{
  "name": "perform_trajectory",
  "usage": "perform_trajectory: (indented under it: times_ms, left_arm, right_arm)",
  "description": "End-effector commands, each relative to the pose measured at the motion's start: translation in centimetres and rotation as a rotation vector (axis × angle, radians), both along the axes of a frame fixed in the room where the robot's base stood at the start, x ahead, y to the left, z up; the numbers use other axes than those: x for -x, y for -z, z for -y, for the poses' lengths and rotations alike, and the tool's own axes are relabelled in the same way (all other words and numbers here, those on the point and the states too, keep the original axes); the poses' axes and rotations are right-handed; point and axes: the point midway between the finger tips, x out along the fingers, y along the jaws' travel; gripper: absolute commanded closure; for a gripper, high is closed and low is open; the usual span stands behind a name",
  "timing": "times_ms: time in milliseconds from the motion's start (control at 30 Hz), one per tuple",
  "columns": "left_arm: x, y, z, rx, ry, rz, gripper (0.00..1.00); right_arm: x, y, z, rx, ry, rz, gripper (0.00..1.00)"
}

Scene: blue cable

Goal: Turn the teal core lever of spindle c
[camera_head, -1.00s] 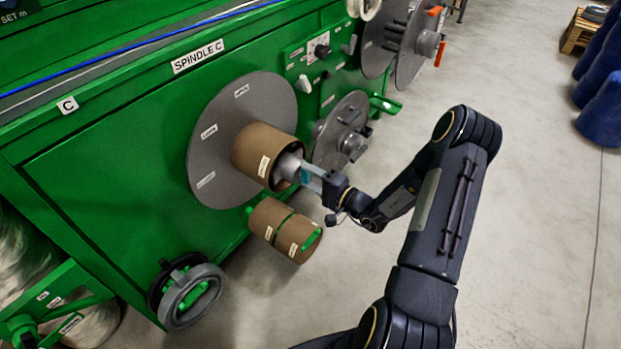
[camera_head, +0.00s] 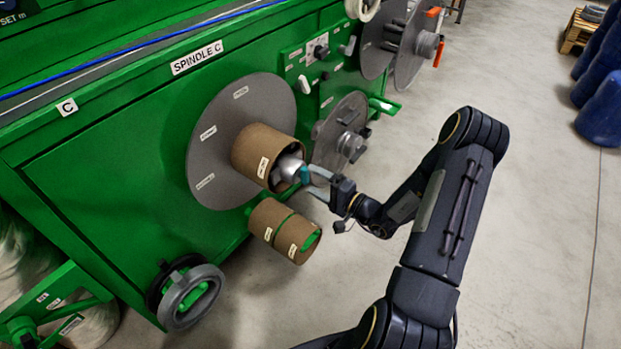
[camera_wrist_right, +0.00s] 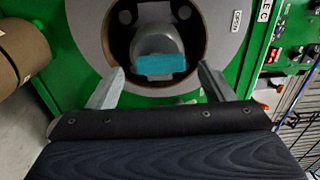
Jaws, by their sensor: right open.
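Spindle C has a grey disc (camera_head: 213,150) with a brown cardboard core (camera_head: 262,150) on it. The teal lever (camera_head: 304,174) sits on the grey hub (camera_head: 288,167) inside the core's open end. In the right wrist view the teal lever (camera_wrist_right: 162,64) lies crosswise on the hub (camera_wrist_right: 152,40), ahead of my fingers. My right gripper (camera_head: 316,182) is open in front of the lever. In the right wrist view my right gripper (camera_wrist_right: 162,78) has its fingers spread wide, one on each side of the lever, with nothing between them. My left gripper is not in view.
Spare brown cores (camera_head: 285,231) sit on a green peg below the spindle. A handwheel (camera_head: 191,296) is at the lower left. A smaller grey disc (camera_head: 341,132) with knobs is to the right of the core.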

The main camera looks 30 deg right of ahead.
Motion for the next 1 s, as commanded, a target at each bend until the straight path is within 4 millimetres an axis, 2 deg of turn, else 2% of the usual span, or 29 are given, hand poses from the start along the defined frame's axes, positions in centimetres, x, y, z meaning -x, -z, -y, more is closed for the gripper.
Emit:
perform_trajectory:
  times_ms: [133, 333, 900, 1000]
  left_arm:
    - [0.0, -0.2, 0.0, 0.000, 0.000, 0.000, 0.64]
    - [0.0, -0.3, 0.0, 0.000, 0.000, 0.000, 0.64]
    - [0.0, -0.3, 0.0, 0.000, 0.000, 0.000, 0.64]
    - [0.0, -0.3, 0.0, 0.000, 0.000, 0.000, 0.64]
  right_arm:
    - [2.5, 0.0, 1.1, 0.000, 0.003, -0.002, 0.25]
    - [4.5, 0.0, 1.9, 0.001, 0.000, -0.002, 0.25]
    - [4.8, 0.0, 1.9, 0.000, -0.001, 0.000, 0.25]
    - [4.7, -0.7, 1.4, 0.003, -0.027, 0.003, 0.25]
